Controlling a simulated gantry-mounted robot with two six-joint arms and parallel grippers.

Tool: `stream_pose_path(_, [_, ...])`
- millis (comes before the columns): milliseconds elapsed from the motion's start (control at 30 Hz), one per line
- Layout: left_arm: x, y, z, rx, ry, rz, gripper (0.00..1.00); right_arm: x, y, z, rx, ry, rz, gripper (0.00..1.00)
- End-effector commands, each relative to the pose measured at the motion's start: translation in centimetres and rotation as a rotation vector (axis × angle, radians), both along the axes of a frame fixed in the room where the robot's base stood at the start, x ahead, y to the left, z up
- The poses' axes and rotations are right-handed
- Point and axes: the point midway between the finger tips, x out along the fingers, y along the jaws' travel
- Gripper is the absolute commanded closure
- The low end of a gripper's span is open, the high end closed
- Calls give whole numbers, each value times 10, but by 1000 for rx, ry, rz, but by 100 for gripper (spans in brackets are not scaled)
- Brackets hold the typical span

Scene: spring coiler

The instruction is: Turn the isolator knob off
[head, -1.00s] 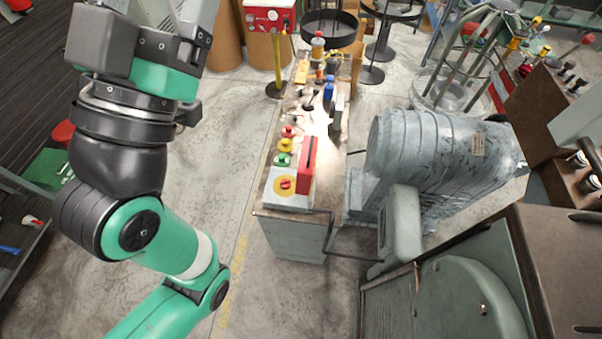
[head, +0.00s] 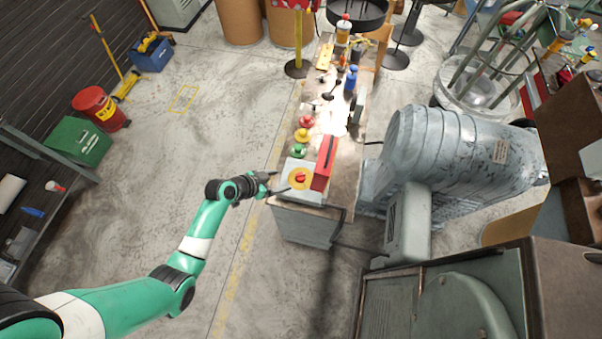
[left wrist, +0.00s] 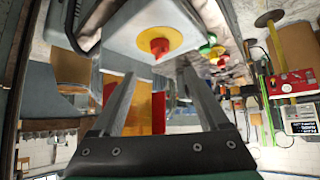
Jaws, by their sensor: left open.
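The isolator knob (head: 300,177) is a red rotary handle on a yellow round plate. It sits on a pale grey box (head: 311,197) at the near end of the narrow bench. My left gripper (head: 281,183) is just left of the box, open and empty, with its fingers pointing towards the knob. In the left wrist view the knob (left wrist: 159,46) shows beyond and between the open fingertips (left wrist: 160,78), apart from them. I cannot tell the knob's exact position from its marks. My right gripper is not in view.
A red upright block (head: 325,163) stands right beside the knob. Green, yellow and red buttons (head: 302,135) line the bench behind it. A large grey motor (head: 450,150) stands to the right.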

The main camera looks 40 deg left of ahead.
Motion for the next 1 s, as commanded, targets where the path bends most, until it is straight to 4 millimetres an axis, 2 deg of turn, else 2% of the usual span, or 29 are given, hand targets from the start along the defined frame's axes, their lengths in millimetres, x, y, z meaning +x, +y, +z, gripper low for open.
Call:
stream_pose_path(133, [0, -1, -4, -1, 2, -1, 22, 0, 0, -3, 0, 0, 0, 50])
stream_pose_path(267, [8, -1, -16, -1, 1, -4, 22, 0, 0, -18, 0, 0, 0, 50])
stream_pose_path(500, [40, -5, -52, 1, -1, -4, 22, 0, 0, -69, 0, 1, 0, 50])
stream_pose_path(667, [64, -8, -73, 0, 0, -3, 22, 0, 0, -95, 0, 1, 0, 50])
stream_pose_path(800, [77, -9, -80, -1, 0, -2, 22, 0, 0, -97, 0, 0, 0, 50])
stream_pose_path(1000, [82, -9, -83, 1, 0, -1, 22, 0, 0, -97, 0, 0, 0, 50])
